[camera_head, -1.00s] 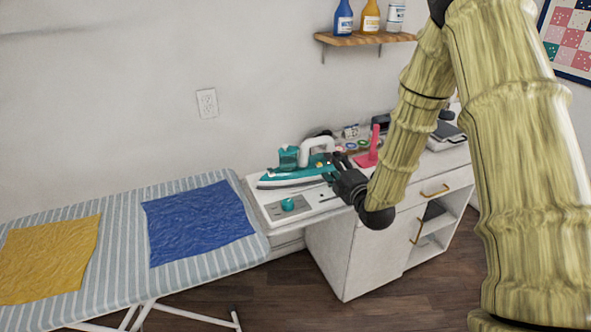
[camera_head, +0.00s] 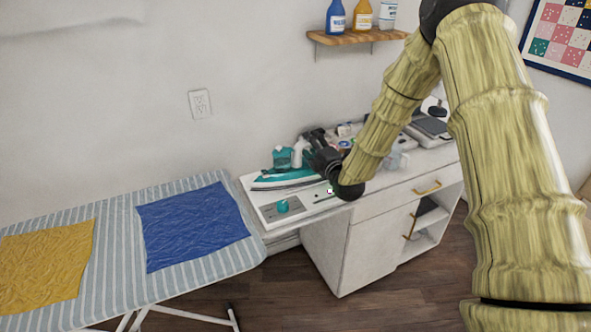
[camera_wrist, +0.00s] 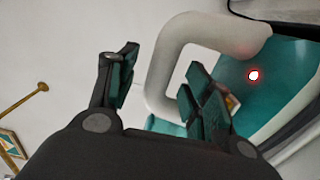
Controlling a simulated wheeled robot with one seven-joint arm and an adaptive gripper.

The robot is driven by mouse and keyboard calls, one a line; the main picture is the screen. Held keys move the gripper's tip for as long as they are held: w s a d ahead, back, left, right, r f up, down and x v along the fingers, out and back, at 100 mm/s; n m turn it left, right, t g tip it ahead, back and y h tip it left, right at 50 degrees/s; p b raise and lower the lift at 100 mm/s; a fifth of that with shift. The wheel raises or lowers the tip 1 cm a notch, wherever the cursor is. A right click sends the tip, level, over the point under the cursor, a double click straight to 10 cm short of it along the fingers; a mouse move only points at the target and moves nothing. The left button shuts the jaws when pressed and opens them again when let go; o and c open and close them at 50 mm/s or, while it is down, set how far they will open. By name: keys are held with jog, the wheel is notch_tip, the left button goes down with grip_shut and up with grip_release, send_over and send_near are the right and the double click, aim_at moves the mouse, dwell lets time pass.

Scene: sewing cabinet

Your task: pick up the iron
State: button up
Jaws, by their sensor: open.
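The iron (camera_head: 283,179) is teal with a white handle and lies on the light panel at the left end of the cabinet top. My gripper (camera_head: 316,140) is over the iron's right end and hides part of the handle in the head view. In the wrist view the iron (camera_wrist: 284,80) fills the right side, its handle a thick white loop. My gripper (camera_wrist: 161,60) is open there. One side of the loop shows between its two fingers, and the right finger overlaps the loop's opening. I cannot tell whether either finger touches the handle.
A teal knob (camera_head: 283,206) sits on the panel before the iron. The ironing board (camera_head: 120,220) with blue cloth (camera_head: 195,225) and yellow cloth (camera_head: 45,265) adjoins on the left. A wall shelf (camera_head: 355,37) with bottles hangs above. A grey device (camera_head: 431,128) stands at the cabinet's right.

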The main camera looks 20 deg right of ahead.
jog(key=shift+w+a, duration=0.1)
jog(key=shift+w, duration=1)
grip_shut()
